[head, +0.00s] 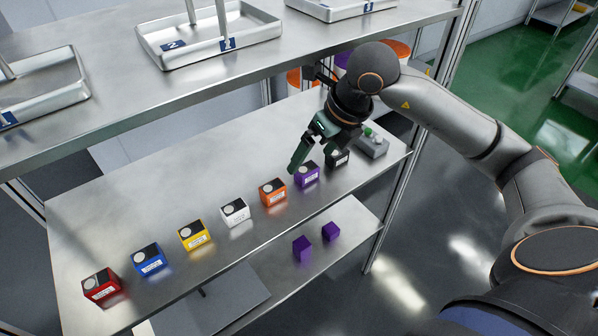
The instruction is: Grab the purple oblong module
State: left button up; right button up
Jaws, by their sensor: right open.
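A taller purple oblong block (302,248) stands on the lower shelf. A smaller, cube-like purple block (331,231) is just to its right. On the shelf above, a purple box (306,175) with a white label sits in a row of coloured boxes. My right gripper (313,162) is open and points down over that row, with its fingers close to the purple box. Whether they touch it I cannot tell. My left gripper is not in view.
The row also has red (101,286), blue (149,259), yellow (194,235), white (235,212), orange (273,192) and black (338,158) boxes. A grey device with a green button (372,145) is at right. The upper shelf (110,110) overhangs behind and holds metal trays (208,58).

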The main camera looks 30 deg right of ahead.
jog(key=d+h, duration=0.1)
jog(key=d, duration=0.2)
send_over(308, 169)
jog(key=s, duration=0.3)
jog(key=shift+m, duration=0.3)
jog(key=f, duration=0.5)
jog(key=shift+w+d+b, duration=0.1)
jog(key=shift+w+b, duration=0.1)
jog(key=shift+b, duration=0.2)
jog(key=shift+t, duration=0.3)
jog(key=shift+d+x, duration=0.2)
jog(key=shift+x, duration=2.8)
jog(key=shift+w+a, duration=0.1)
jog(key=shift+c, duration=0.2)
jog(key=c, duration=1.5)
jog(key=shift+o, duration=0.2)
jog(key=shift+r, duration=0.1)
